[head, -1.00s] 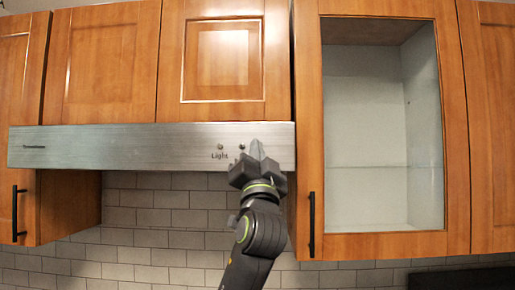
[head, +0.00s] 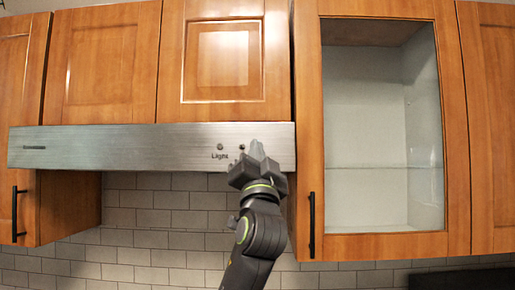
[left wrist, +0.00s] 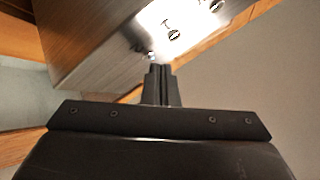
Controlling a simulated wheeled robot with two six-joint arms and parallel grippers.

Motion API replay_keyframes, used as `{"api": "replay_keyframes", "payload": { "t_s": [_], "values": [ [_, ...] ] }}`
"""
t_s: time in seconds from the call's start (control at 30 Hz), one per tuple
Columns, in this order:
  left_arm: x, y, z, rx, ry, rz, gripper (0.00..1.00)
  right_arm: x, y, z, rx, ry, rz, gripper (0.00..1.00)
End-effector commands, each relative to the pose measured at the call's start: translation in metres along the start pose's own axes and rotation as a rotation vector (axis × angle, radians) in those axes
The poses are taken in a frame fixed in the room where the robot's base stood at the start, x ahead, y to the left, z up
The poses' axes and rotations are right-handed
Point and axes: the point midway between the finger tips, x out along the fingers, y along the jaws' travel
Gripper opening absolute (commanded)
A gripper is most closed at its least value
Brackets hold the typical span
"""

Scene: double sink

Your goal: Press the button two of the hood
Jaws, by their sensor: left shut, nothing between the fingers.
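The hood (head: 110,146) is a long brushed-metal panel under the wooden cabinets. Two small dark round buttons show on its right part: a left one (head: 220,147) above the word "Light" and one to its right (head: 242,148). My right gripper is not in view.
Wooden cabinet doors (head: 105,65) stand above the hood. A glass-fronted cabinet (head: 310,130) with a dark handle (head: 312,224) is close to the right of my gripper. Below the hood is a grey tiled wall (head: 150,210) with free room in front.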

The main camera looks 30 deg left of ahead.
Motion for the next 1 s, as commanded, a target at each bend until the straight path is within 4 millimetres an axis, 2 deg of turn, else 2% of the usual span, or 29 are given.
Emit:
{"api": "replay_keyframes", "payload": {
  "t_s": [0.47,1.0],
  "values": [
    [-0.007,-0.005,-0.005,-0.002,0.002,-0.001,0.00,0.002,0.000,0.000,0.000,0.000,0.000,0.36],
    [-0.043,-0.031,-0.032,-0.003,0.002,-0.001,0.00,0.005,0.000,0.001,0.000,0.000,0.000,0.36]
  ]
}}
